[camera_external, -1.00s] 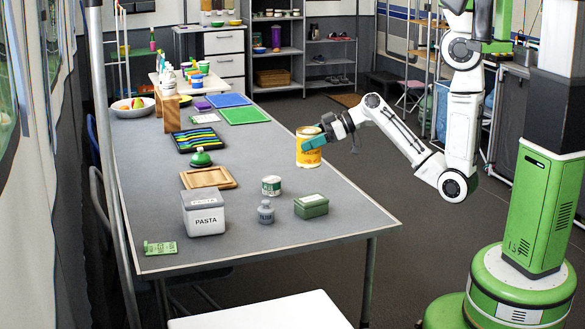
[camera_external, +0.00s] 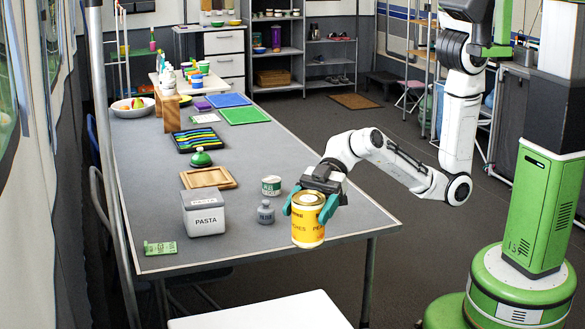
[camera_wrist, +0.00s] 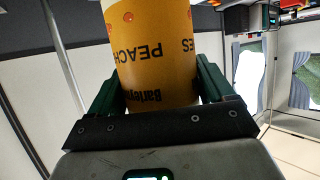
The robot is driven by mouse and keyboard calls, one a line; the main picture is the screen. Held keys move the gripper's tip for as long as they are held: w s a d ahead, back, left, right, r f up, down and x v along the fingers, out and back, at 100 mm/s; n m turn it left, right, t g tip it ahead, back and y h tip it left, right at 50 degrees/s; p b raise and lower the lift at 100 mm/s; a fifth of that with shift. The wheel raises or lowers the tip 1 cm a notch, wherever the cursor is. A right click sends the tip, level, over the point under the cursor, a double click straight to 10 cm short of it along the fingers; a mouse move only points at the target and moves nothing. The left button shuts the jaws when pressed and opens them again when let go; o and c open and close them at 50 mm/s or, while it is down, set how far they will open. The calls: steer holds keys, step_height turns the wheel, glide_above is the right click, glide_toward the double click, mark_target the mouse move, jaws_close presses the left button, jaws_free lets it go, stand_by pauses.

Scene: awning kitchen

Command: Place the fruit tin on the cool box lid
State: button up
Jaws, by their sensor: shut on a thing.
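The fruit tin (camera_external: 308,229) is a yellow can with a white band and dark lettering. My gripper (camera_external: 317,203) is shut around its upper part, with a teal finger on either side. The tin is upright, above the near right part of the table in the picture. In the wrist view the tin (camera_wrist: 155,50) fills the space between my fingers, and its "PEACHES" label reads upside down. A plain white flat top (camera_external: 262,312), probably the cool box lid, shows at the bottom edge of the external view, below and left of the tin. Nothing visible stands on it.
Dark floor separates the table from the white top.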

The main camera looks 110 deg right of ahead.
steer(key=s+a+n+g+y, duration=0.1)
steer(key=s+a+n+y, duration=0.1)
steer(key=a, duration=0.7)
steer(key=shift+w+a+f, duration=0.65)
steer(key=shift+w+f, duration=1.5)
steer(key=shift+w, duration=0.1)
steer(key=shift+w+a+f, duration=0.65)
steer(key=shift+w+f, duration=1.45)
steer(key=shift+w, duration=0.1)
steer(key=shift+w+a+f, duration=0.65)
steer(key=shift+w+f, duration=1.5)
steer(key=shift+w, duration=0.1)
steer(key=shift+f+b, duration=0.2)
steer(key=shift+b, duration=0.1)
steer(key=o, duration=1.3)
steer(key=shift+g, duration=0.3)
